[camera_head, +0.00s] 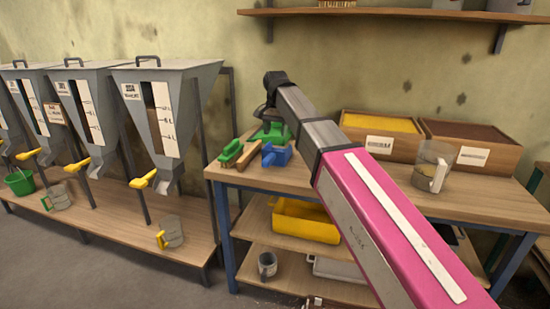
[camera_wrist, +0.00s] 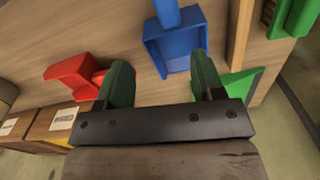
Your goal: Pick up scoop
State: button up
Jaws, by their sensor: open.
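In the wrist view, my gripper (camera_wrist: 160,62) is open and empty above the table, its two dark green fingers spread apart. A blue scoop (camera_wrist: 172,50) lies just beyond the fingertips, its handle pointing away; the right finger overlaps its pan's edge. A red scoop (camera_wrist: 72,74) lies left of the left finger. A green scoop (camera_wrist: 242,84) lies by the right finger, partly hidden by it. In the head view, the blue scoop (camera_head: 277,154) and green scoop (camera_head: 270,133) lie at the table's left end. My arm hides the red one there.
Brushes (camera_head: 231,152) lie at the table's left edge. Two wooden boxes, one with yellow filling (camera_head: 380,124) and one with brown (camera_head: 475,132), stand at the back. A clear jug (camera_head: 432,165) stands right. Hoppers (camera_head: 165,105) stand at left. A shelf (camera_head: 400,12) hangs above.

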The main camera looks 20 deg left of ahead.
aim_at(271, 155)
jog(key=shift+s+a+f+n, duration=0.1)
jog(key=shift+s+a+n, duration=0.25)
jog(key=shift+a+n, duration=0.3)
jog(key=shift+f, duration=0.25)
notch_tip(271, 155, down, 5)
jog(key=shift+s+r, duration=0.1)
jog(key=shift+s+a+f, duration=0.1)
jog(key=shift+s+f, duration=0.05)
jog(key=shift+f, duration=1.25)
jog(key=shift+s+f, duration=0.1)
jog(key=shift+f, duration=1.25)
jog(key=c, duration=1.1)
